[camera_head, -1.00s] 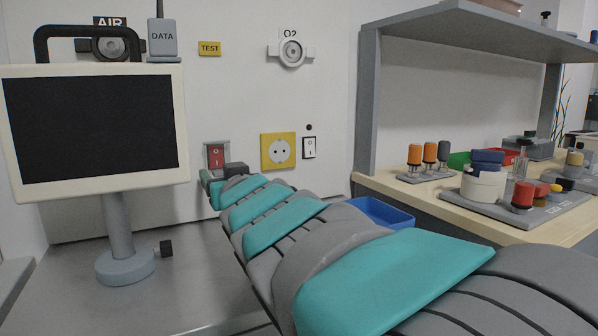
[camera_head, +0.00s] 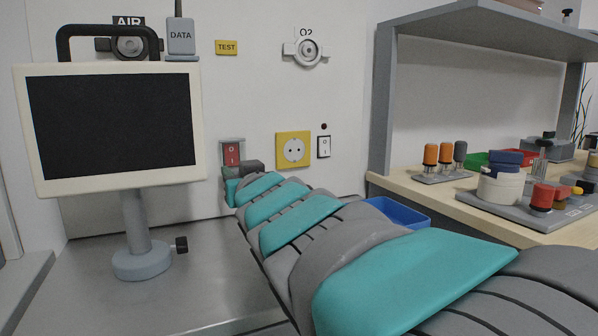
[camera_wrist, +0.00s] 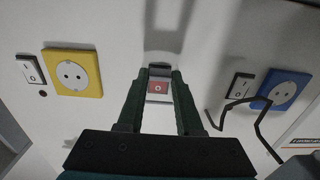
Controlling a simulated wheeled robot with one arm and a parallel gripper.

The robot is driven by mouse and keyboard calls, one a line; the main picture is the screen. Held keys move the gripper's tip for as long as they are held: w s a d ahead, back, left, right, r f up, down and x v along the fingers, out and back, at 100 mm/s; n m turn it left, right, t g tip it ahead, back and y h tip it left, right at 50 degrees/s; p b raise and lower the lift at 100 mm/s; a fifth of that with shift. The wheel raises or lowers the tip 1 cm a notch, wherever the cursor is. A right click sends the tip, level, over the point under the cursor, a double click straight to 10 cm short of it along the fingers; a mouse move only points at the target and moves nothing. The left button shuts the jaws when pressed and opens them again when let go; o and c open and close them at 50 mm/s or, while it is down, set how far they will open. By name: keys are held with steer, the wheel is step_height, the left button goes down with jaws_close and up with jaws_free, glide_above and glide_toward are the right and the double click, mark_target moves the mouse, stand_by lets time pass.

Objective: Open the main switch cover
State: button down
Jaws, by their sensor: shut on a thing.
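The main switch is a red rocker (camera_head: 231,153) in a grey surround, low on the white wall. It also shows between my fingers in the wrist view (camera_wrist: 158,88). In the head view my arm reaches the switch's lower right and hides part of that area.
A yellow socket (camera_head: 293,150) and a white rocker switch (camera_head: 324,147) are right of the main switch. A monitor (camera_head: 115,125) stands close on its left. A blue tray (camera_head: 398,212) lies to the right, beside a bench. The wrist view shows a blue socket (camera_wrist: 286,90) and black cable loop.

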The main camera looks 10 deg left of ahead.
mark_target(240, 144)
steer(key=shift+r, duration=0.1)
steer(key=p, duration=0.1)
steer(key=r+g+p, duration=0.1)
steer(key=shift+s+d+r+h+p, duration=0.1)
steer(key=shift+s+h+p, duration=0.2)
steer(key=shift+s+p, duration=0.05)
steer(key=shift+s+d+r+g+h+p, duration=0.15)
steer(key=shift+r+g+h+p, duration=0.1)
steer(key=shift+g+p, duration=0.35)
steer(key=shift+s+d+r+g+h+p, duration=0.15)
steer(key=shift+r+g+h+p, duration=0.1)
steer(key=shift+g+p, duration=0.3)
steer(key=shift+s+g+h+p, duration=0.15)
steer(key=shift+g+h+p, duration=0.25)
steer(key=shift+g, duration=0.15)
steer(key=shift+s+d+r+g+h, duration=0.15)
steer(key=shift+r+g+h, duration=0.3)
steer(key=shift+g, duration=0.3)
steer(key=shift+s+d+r+g+h, duration=0.15)
steer(key=shift+r+g+h, duration=0.25)
steer(key=shift+g, duration=0.35)
steer(key=shift+r+g+h, duration=0.7)
steer(key=shift+g+h, duration=0.15)
steer(key=shift+g, duration=0.35)
steer(key=shift+s+r+g, duration=0.1)
steer(key=shift+g, duration=0.2)
